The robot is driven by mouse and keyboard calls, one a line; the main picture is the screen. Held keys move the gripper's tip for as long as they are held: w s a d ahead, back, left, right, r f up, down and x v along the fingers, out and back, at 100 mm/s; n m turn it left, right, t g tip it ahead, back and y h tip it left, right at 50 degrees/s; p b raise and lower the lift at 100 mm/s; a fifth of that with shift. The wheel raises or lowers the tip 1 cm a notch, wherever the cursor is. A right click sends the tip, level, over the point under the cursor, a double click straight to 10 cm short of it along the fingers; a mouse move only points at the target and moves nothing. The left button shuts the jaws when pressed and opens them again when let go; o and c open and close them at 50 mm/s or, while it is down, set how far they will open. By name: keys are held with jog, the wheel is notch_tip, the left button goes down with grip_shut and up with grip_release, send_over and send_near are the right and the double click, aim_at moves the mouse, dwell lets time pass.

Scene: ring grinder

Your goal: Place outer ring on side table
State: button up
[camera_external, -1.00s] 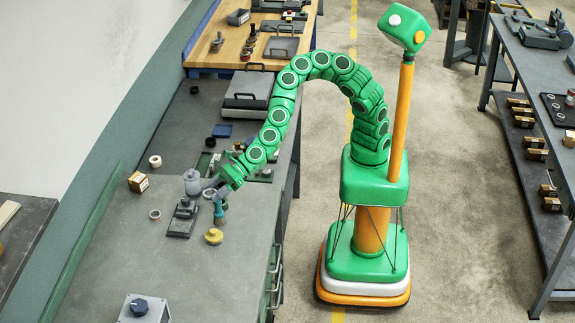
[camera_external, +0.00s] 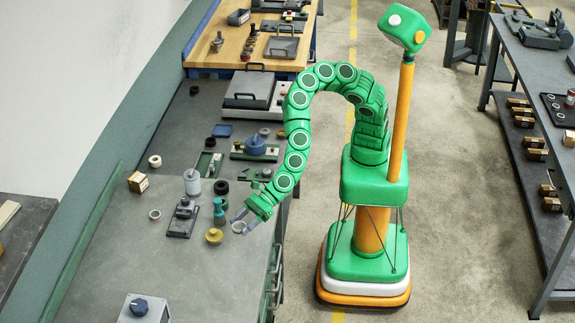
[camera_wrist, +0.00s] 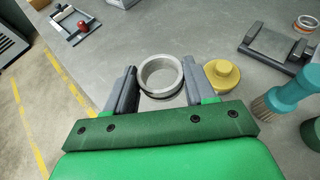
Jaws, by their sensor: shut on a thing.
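A pale metal outer ring (camera_external: 239,228) is held in my gripper (camera_external: 240,223) near the right edge of the grey table (camera_external: 215,285). In the wrist view the ring (camera_wrist: 163,93) sits between the two grey fingers of my gripper (camera_wrist: 159,63), with one finger against each side. Its open hole faces up toward the camera. A dark shadow shows under it on the grey top, so it seems a little above the surface; the exact gap cannot be told.
A yellow knobbed piece (camera_external: 214,237) stands just left of my gripper, with a teal-handled brush (camera_external: 219,212) behind it. Further left are a dark fixture (camera_external: 182,217), a grey cylinder (camera_external: 192,182) and another ring (camera_external: 154,214). The table's front part is mostly clear.

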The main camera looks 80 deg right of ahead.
aim_at(245, 248)
jog(key=shift+f, duration=0.1)
jog(key=shift+f, duration=4.7)
jog(key=shift+f, duration=0.15)
jog(key=o, duration=1.1)
jog(key=shift+v, duration=0.9)
jog(key=v, duration=0.3)
jog(key=shift+s+r, duration=0.25)
jog(key=shift+s, duration=0.25)
jog(key=shift+v, duration=1.1)
jog(key=shift+r, duration=0.1)
